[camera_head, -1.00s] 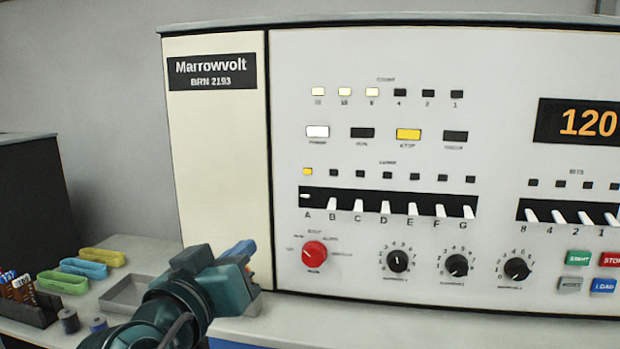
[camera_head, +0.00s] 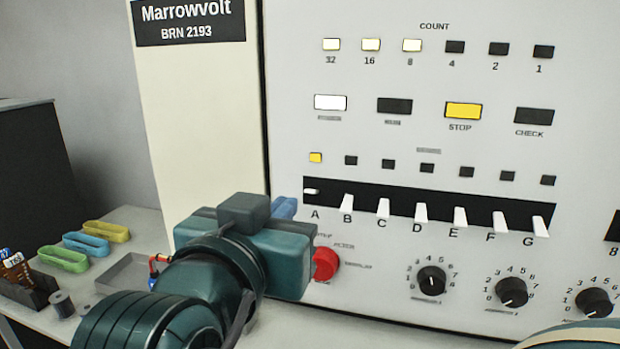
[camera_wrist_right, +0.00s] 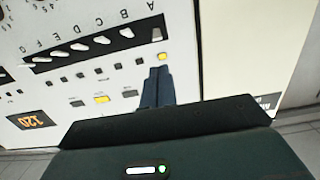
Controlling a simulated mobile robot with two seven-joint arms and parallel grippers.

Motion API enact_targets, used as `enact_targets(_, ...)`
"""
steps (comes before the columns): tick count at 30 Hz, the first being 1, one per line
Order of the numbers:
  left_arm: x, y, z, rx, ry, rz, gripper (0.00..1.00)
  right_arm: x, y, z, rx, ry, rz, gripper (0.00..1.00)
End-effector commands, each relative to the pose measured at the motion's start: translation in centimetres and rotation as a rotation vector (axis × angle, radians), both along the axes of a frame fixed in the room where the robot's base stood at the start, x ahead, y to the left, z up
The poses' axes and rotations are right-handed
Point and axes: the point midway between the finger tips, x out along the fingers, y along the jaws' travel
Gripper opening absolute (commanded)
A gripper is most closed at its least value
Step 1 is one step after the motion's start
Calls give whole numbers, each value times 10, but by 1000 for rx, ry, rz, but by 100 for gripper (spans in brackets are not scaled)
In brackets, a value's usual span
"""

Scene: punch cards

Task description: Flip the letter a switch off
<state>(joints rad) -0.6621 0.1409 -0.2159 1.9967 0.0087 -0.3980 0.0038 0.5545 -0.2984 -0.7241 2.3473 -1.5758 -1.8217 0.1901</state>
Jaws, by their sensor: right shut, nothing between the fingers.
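The letter A switch (camera_head: 311,191) is the leftmost on the black strip of the white panel. Its white lever looks short and points differently from the B to G levers, which hang down. The yellow lamp (camera_head: 315,157) above it is lit. My right gripper (camera_head: 285,207) is shut and empty, below and left of switch A; its housing hides part of the panel. In the right wrist view, which is turned upside down, the shut blue fingers (camera_wrist_right: 158,76) point towards the lit lamp and switch A (camera_wrist_right: 157,34), apparently without touching. My left gripper is not in view.
A red dial (camera_head: 325,264) sits just right of my right gripper. Black knobs (camera_head: 431,280) line the lower panel. On the counter at left are coloured holders (camera_head: 85,243), a grey tray (camera_head: 122,272) and a dark card box (camera_head: 28,292).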

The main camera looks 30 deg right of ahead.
Motion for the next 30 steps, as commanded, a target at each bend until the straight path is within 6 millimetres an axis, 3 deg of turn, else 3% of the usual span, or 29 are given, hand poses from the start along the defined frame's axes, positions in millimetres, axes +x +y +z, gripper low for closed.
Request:
enact_targets(10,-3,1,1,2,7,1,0,6,-6,0,-5,1,-2,0)
enact_targets(22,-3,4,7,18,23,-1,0,49,-59,-4,-6,2,-6,0)
enact_targets(30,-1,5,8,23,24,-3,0,64,-75,-8,-4,1,-2,0)
